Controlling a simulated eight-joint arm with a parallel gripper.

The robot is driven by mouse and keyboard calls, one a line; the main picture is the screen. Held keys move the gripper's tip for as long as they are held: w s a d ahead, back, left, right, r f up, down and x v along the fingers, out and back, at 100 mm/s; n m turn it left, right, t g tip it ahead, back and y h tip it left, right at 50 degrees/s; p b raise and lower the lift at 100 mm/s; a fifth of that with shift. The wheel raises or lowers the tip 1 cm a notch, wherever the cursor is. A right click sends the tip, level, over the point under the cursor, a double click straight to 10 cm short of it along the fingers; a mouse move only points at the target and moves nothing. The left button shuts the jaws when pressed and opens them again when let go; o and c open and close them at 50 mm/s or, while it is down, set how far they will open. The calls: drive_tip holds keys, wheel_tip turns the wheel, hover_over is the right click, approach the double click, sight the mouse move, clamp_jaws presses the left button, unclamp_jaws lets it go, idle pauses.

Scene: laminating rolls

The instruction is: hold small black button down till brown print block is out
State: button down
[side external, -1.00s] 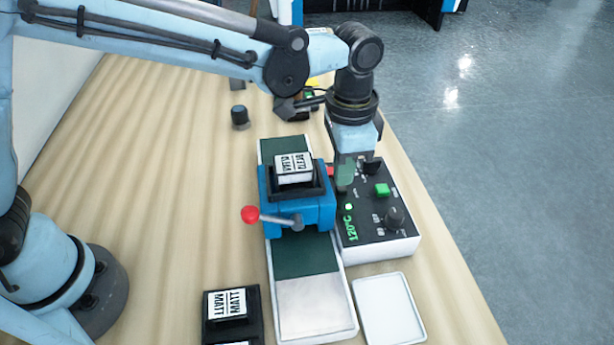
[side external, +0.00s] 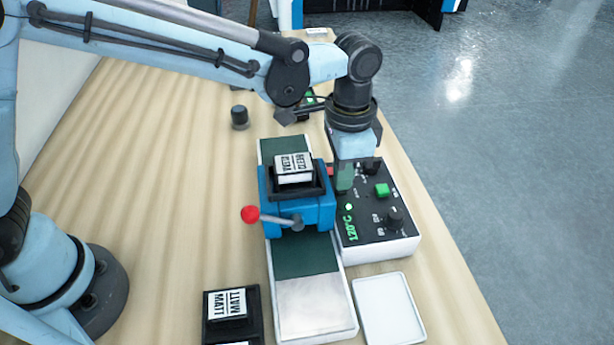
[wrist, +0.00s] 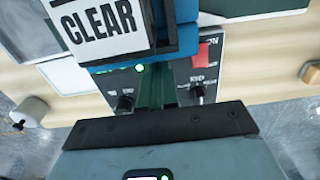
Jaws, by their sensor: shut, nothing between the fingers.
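My gripper (side external: 344,188) is shut and empty, pointing down at the left part of the control box (side external: 378,248). Its fingertips are at or just above the panel; I cannot tell whether they touch. In the wrist view the gripper (wrist: 155,78) stands between two black knobs, close to the blue press (wrist: 180,42). I cannot make out a small black button; the fingers may hide it. No block that is clearly brown shows. A block with a white CLEAR label (side external: 294,168) sits in the blue press (side external: 316,212).
The box has a green button (side external: 382,190), black knob (side external: 395,217) and green 120°C display (side external: 350,228). A red-balled lever (side external: 250,214) sticks out left. A MATT block (side external: 226,303) and white tray (side external: 388,308) stand in front.

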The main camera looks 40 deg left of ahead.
drive_tip(key=shift+f, duration=0.45)
drive_tip(key=shift+r, duration=0.1)
idle(4.2)
drive_tip(key=shift+r, duration=3.4)
drive_tip(key=shift+a+r, duration=0.1)
drive_tip(key=shift+a, duration=0.15)
drive_tip(key=s+a+n+t, duration=0.3)
drive_tip(key=s+a+n, duration=0.1)
drive_tip(key=a, duration=0.7)
drive_tip(key=s+a+n+t, duration=0.4)
drive_tip(key=s+a+n, duration=0.1)
drive_tip(key=a, duration=0.7)
drive_tip(key=shift+s+a, duration=0.2)
